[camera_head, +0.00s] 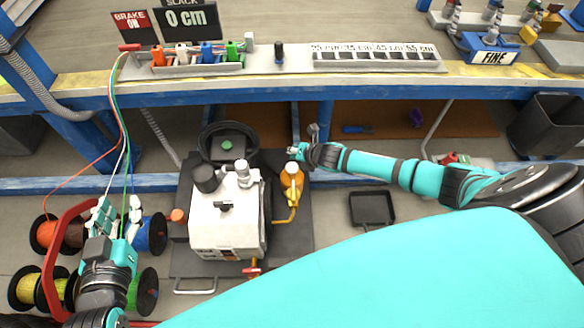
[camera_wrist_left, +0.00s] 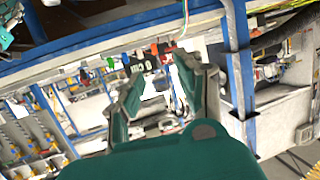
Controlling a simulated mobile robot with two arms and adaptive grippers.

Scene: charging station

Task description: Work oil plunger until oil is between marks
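A yellow oil pump (camera_head: 292,188) with a pale round top (camera_head: 292,169) stands at the right side of a white boxy machine (camera_head: 228,222). I take the pale top to be the plunger. A yellow spout or pipe bends down beside it. My right gripper (camera_head: 296,151) is just behind and above the plunger top, and I cannot tell whether they touch or whether its fingers are open. The oil marks and oil level cannot be made out. My left gripper (camera_head: 118,212) is open and empty at the left, and its spread fingers show in the left wrist view (camera_wrist_left: 162,85).
Wire spools (camera_head: 150,232) and a red frame (camera_head: 58,250) surround my left gripper. Coloured wires hang from the bench (camera_head: 300,85) above. A black handwheel (camera_head: 228,143) is behind the machine. A black tray (camera_head: 372,207) lies on the floor at right.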

